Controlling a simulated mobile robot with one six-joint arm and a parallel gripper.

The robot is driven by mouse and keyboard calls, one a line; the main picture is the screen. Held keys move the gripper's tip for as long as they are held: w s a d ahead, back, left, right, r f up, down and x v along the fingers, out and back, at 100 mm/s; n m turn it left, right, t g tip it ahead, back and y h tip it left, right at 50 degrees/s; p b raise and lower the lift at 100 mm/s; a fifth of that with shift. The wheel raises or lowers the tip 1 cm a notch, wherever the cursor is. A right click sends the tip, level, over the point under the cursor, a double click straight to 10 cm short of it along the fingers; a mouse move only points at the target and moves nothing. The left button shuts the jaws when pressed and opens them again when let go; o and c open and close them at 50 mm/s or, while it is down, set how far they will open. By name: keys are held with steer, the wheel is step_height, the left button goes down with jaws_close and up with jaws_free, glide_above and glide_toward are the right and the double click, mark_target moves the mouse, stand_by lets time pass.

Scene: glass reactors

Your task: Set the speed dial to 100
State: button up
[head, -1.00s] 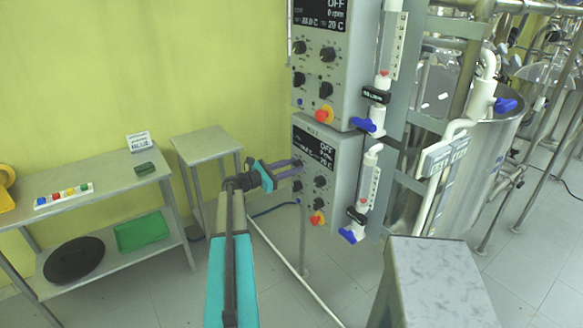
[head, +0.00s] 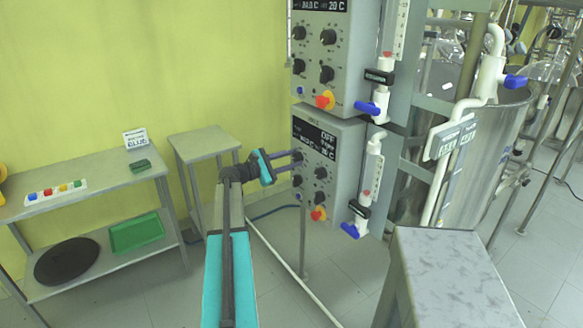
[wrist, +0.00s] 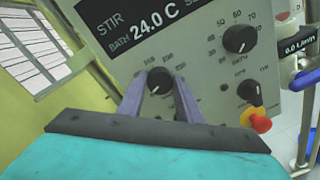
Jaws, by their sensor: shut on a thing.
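A second black dial (wrist: 239,39) and a smaller black knob (wrist: 249,92) sit to the right, untouched.
A red and yellow emergency button (wrist: 256,121) is low on the panel. A similar upper box (head: 325,55) is above. Blue-handled valves (head: 355,230) stand right of the boxes. A small table (head: 205,140), a shelf table (head: 90,180) and a marble-topped stand (head: 445,262) are around.

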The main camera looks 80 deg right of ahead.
steer(key=m+b, duration=0.2)
steer(key=b, duration=0.1)
steer(key=m+b, duration=0.2)
steer(key=b, duration=0.1)
steer(key=m+b, duration=0.2)
steer(key=b, duration=0.1)
steer(key=shift+f+m+t, duration=0.3)
steer(key=m+b, duration=0.3)
steer(key=b, duration=0.2)
steer(key=shift+s+a, duration=0.1)
steer(key=shift+r+m+b, duration=0.1)
steer(key=shift+m+b, duration=1.1)
steer(key=shift+b, duration=0.05)
steer(key=o, duration=1)
steer(key=shift+o, duration=0.2)
steer(key=shift+r, duration=0.1)
steer(key=f+v, duration=0.1)
steer(key=v, duration=1.2)
steer(key=shift+a+r, duration=0.4)
